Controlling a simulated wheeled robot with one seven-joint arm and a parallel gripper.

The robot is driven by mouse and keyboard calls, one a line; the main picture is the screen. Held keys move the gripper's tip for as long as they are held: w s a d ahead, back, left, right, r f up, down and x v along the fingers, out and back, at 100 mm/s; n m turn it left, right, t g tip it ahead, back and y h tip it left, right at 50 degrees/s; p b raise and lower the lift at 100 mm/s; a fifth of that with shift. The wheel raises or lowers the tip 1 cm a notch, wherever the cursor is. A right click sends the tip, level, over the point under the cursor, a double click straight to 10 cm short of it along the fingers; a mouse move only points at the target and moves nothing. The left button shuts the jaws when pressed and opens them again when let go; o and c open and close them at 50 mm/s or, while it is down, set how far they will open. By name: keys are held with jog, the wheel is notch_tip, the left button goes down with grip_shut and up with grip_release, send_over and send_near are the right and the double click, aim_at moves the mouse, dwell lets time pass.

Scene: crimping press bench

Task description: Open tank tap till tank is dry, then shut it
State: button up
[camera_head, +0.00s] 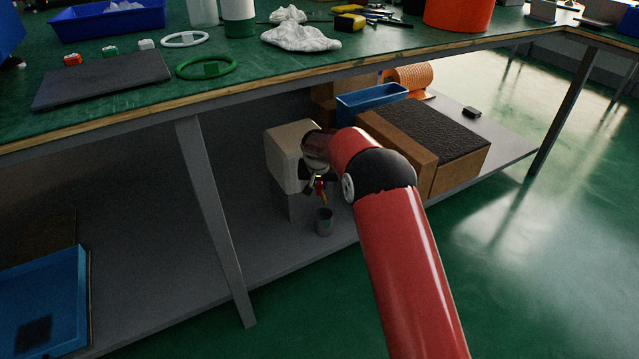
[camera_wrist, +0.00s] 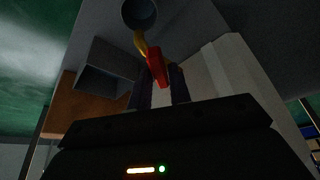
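The tank is a pale box (camera_head: 288,155) on a grey stand (camera_head: 283,203) on the lower shelf. Its tap has a red lever (camera_head: 319,188), which also shows in the wrist view (camera_wrist: 156,67) beside a yellow spout (camera_wrist: 141,43). A grey cup (camera_head: 323,224) stands on the shelf below the tap; its round mouth (camera_wrist: 140,12) shows at the top of the wrist view. My gripper (camera_wrist: 158,88) is at the tap, its dark fingers apart on either side of the lever's near end. A gap seems to show beside the lever. The liquid level is not visible.
The bench top (camera_head: 110,110) overhangs the shelf, and a grey leg (camera_head: 212,215) stands left of the tank. A box with a dark top (camera_head: 425,135) and a blue tray (camera_head: 371,98) lie right of and behind my arm.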

grip_shut()
jog(key=shift+d+r+n+y+p, duration=0.15)
jog(key=shift+n+y+p, duration=0.2)
jog(key=shift+n, duration=0.55)
jog(key=shift+n+y+p, duration=0.5)
jog(key=shift+n+y, duration=0.05)
jog(key=shift+n, duration=0.95)
jog(key=shift+o, duration=2.1)
grip_release()
jog(key=v, duration=0.7)
jog(key=shift+r+g+p, duration=0.25)
jog(key=shift+g+p, duration=0.05)
jog(key=shift+p, duration=0.15)
